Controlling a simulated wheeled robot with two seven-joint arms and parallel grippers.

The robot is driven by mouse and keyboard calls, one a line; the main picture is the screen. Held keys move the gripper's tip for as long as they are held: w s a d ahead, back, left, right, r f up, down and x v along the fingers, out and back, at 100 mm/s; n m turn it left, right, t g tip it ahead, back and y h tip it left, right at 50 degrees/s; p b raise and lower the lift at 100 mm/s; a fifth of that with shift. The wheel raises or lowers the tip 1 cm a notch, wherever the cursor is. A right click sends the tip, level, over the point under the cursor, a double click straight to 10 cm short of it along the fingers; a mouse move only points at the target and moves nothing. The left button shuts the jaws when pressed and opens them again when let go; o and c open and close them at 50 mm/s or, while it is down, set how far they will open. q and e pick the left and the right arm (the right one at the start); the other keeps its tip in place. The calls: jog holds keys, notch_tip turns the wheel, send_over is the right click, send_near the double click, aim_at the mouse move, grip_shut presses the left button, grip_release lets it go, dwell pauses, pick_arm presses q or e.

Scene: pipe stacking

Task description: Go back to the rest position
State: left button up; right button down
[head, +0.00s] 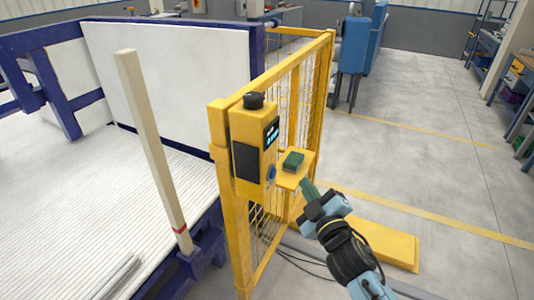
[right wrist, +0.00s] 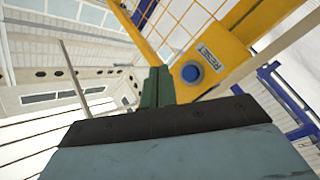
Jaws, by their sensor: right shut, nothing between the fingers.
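My right gripper (head: 306,184) is shut and empty, with its dark green fingers together. The fingers also show in the right wrist view (right wrist: 157,85). A round blue button (head: 272,172) is on the box's side. In the right wrist view the blue button (right wrist: 192,72), beside the word RESET, is just right of the fingertips; the fingers look apart from it. My left gripper is not in view.
A dark green block (head: 293,162) sits on the yellow shelf. A yellow mesh fence (head: 300,90) runs back from the box. A pale upright post (head: 148,140) stands at left by a white ribbed bed (head: 70,190). Grey floor (head: 440,150) is open on the right.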

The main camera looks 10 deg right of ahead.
jog(key=s+d+f+m+g+h+b, duration=0.1)
jog(key=s+d+f+m+g, duration=0.3)
jog(key=f, duration=0.9)
jog(key=s+a+f+n+g+h+b, duration=0.15)
jog(key=s+f, duration=0.45)
jog(key=f, duration=0.8)
jog(key=s+d+f+m+g+b, duration=0.1)
jog(key=s+d+f+m+g, duration=0.3)
jog(key=f, duration=0.9)
jog(key=s+f+m+g+b, duration=0.1)
jog(key=s+f+g, duration=0.1)
jog(key=s+f, duration=0.4)
jog(key=s+d+f+m+g+b, duration=0.1)
jog(key=s+f+g, duration=0.2)
jog(key=s, duration=1.3)
jog(key=s+d+f+m+g, duration=0.1)
jog(key=s+f+g, duration=0.2)
jog(key=s+f, duration=0.6)
jog(key=s, duration=0.3)
jog(key=shift+f+h+b, duration=0.35)
jog(key=shift+f+b, duration=0.05)
jog(key=shift+s, duration=0.1)
